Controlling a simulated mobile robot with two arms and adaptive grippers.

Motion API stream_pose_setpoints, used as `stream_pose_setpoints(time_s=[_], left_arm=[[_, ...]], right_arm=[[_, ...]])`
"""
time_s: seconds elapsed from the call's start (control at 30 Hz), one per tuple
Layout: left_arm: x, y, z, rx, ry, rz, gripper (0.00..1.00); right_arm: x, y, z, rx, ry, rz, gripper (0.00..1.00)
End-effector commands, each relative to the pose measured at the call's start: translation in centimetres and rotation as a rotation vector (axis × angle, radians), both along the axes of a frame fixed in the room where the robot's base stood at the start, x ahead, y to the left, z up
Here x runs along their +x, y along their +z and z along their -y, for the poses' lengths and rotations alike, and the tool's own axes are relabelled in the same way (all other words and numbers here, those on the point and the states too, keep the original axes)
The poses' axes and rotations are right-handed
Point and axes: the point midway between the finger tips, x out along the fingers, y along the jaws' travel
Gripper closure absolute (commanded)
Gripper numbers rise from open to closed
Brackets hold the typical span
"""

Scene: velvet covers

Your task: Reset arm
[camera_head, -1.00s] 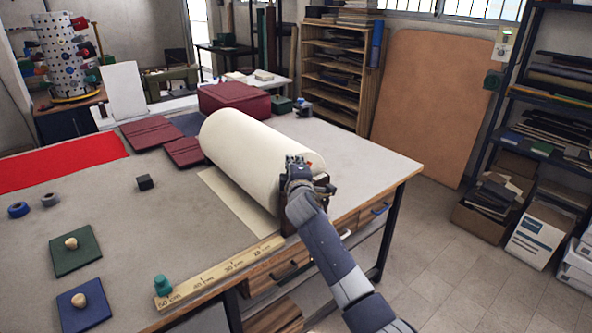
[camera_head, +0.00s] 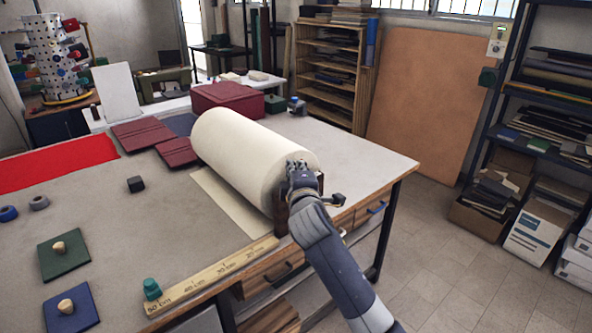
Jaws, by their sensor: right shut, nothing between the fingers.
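My right arm comes in from the bottom right. Its gripper (camera_head: 301,172) is at the near right end of a large cream roll (camera_head: 240,150) on the workbench (camera_head: 130,240). The gripper is shut, with nothing seen held in it. I cannot tell whether it touches the roll or its dark end bracket (camera_head: 281,212). A small crank-like handle (camera_head: 333,200) sticks out just right of the gripper. A flat cream strip (camera_head: 225,200) lies in front of the roll. My left gripper is not in view.
Green (camera_head: 63,255) and blue (camera_head: 70,308) knobbed boards lie at the left. Dark red covers (camera_head: 143,133) lie behind.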

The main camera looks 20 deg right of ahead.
Motion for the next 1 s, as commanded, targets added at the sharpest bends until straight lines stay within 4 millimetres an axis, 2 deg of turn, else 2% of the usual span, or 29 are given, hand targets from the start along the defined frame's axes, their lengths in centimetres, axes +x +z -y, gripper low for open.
stream_pose_setpoints(time_s=[0.4,0.47,0.53,0.57,0.67,0.7,0.77,0.8,0.87,0.9,0.97,1.0], left_arm=[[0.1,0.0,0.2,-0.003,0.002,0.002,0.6],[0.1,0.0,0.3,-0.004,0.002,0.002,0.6],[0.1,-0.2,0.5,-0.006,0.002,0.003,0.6],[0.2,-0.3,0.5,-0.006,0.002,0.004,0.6],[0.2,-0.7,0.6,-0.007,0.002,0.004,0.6],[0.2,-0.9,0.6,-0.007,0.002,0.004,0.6],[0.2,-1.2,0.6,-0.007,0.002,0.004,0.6],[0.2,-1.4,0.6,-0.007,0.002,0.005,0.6],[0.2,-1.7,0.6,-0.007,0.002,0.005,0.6],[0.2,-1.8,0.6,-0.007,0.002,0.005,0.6],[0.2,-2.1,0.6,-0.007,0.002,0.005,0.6],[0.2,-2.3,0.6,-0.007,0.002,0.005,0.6]], right_arm=[[0.0,0.0,0.0,0.0,0.0,0.0,1.0],[0.0,-0.6,0.0,0.004,0.002,-0.007,1.0],[0.1,-2.3,-0.1,0.019,0.006,-0.029,1.0],[0.2,-3.5,-0.2,0.03,0.008,-0.043,1.0],[0.1,-9.4,-0.4,0.085,0.017,-0.116,1.0],[-0.1,-12.3,-0.5,0.115,0.02,-0.152,1.0],[-0.7,-16.9,-0.6,0.165,0.022,-0.208,1.0],[-1.3,-20.0,-0.8,0.198,0.021,-0.245,1.0],[-2.4,-24.5,-0.9,0.249,0.016,-0.3,1.0],[-3.3,-27.4,-1.0,0.285,0.011,-0.336,1.0],[-4.9,-31.8,-1.1,0.336,0.001,-0.39,1.0],[-6.1,-34.7,-1.2,0.371,-0.009,-0.425,1.0]])
